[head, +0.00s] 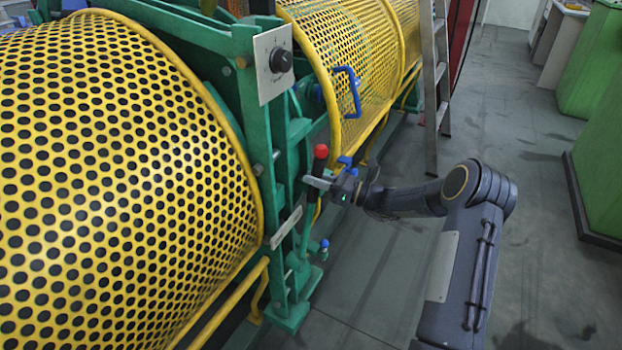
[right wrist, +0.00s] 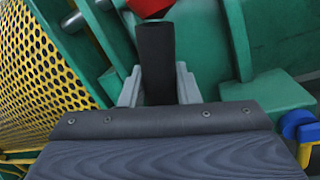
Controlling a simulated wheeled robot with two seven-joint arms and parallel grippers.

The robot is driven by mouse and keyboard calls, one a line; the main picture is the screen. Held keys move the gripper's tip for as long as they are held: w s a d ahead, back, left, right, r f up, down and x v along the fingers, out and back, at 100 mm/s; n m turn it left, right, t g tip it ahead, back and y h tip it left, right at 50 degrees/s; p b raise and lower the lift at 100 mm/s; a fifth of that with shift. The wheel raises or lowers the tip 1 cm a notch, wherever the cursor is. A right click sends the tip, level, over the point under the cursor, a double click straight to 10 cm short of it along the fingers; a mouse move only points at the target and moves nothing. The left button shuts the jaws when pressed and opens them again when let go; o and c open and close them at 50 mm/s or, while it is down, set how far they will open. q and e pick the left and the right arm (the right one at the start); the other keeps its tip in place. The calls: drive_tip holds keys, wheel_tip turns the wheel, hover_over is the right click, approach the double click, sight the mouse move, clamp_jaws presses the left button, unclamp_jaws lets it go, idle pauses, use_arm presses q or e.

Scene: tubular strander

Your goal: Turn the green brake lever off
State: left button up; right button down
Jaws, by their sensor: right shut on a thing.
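The brake lever has a red knob (head: 321,151) on a black grip, above a green lower arm (head: 305,235) on the green machine frame. My right gripper (head: 318,182) reaches it from the right, just below the knob. In the right wrist view, the black grip (right wrist: 155,60) stands between the two grey fingers of my right gripper (right wrist: 158,88), which are shut on it. The red knob (right wrist: 150,7) is cut off by the top edge there. My left gripper is not in view.
Yellow perforated guards (head: 120,170) flank the green frame. A dial plate (head: 273,62) is above the lever and a blue handle (head: 350,90) is near it. A stepladder (head: 432,90) stands behind my right arm.

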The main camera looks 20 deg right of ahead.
drive_tip(key=shift+w+d, duration=0.1)
drive_tip(key=shift+d, duration=0.2)
drive_tip(key=c, duration=1.2)
unclamp_jaws()
drive_tip(key=shift+w+f, duration=0.1)
drive_tip(key=shift+o, duration=0.4)
drive_tip(key=v, duration=0.7)
drive_tip(key=shift+s+d+p, duration=0.25)
drive_tip(key=shift+s+p, duration=0.1)
